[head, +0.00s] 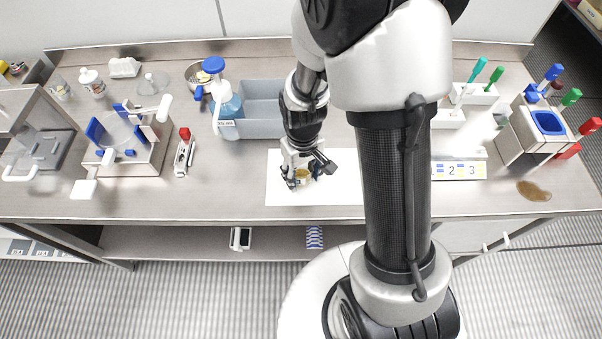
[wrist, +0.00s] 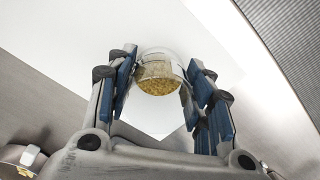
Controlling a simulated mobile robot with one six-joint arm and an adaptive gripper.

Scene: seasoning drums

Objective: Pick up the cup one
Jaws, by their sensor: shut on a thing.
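The cup (wrist: 160,75) is a small clear cup with yellow granules in it. In the wrist view it sits between the two blue-padded fingers of my gripper (wrist: 160,85), which is shut on it. In the head view my gripper (head: 303,178) is low over the white sheet (head: 283,192), and a bit of the cup (head: 302,175) shows between the fingers. The arm hides part of the sheet. I cannot tell whether the cup touches the sheet or is just above it.
A red-tipped tool (head: 184,153) lies to the left.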

